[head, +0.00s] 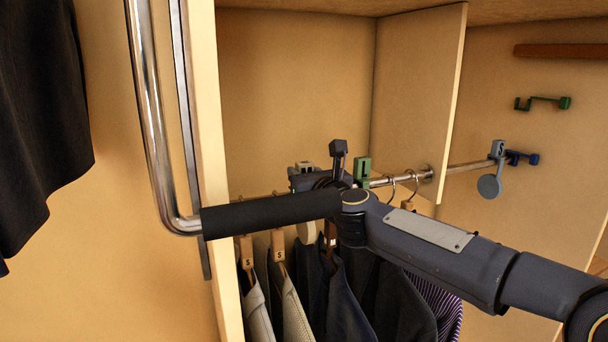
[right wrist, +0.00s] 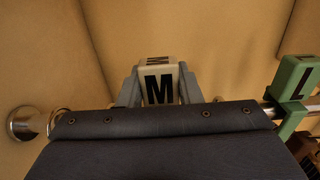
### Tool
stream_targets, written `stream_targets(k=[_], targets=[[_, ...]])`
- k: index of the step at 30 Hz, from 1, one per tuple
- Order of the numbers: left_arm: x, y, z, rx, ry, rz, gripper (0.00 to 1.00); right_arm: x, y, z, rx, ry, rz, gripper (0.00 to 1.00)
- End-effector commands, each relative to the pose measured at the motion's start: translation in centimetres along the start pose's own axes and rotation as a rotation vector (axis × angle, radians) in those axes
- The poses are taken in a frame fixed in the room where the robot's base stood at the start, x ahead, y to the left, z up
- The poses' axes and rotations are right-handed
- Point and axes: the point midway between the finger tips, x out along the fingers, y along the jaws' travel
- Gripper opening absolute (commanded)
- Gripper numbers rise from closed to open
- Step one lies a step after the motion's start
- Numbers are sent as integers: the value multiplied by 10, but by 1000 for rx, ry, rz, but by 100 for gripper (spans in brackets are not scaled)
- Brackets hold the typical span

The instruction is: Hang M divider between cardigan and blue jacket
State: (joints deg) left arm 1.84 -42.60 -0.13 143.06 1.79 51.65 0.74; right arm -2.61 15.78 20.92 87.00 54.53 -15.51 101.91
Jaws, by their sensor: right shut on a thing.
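My right gripper (head: 318,178) is at the hanging rail (head: 400,179), above the clothes, partly hidden by my own arm. In the right wrist view its fingers (right wrist: 159,92) are shut on the white M divider (right wrist: 159,82), which is upright at the rail. The divider's pale top also shows in the head view (head: 304,167). Light beige garments with S hanger tags (head: 294,312), perhaps the cardigan, hang left of a dark blue jacket (head: 346,308). Whether the M divider rests on the rail is hidden. My left gripper is not in view.
A green L divider (head: 362,172) sits on the rail to the right. A chrome bar with a black grip (head: 265,213) crosses in front. A dark garment (head: 40,110) hangs at left.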

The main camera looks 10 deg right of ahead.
Motion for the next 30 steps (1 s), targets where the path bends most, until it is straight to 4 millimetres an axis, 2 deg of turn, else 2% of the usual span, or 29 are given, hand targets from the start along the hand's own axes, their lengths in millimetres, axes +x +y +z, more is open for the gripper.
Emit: stream_targets(k=[30], targets=[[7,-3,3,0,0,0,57,0,-1,-7,0,0,-1,0]])
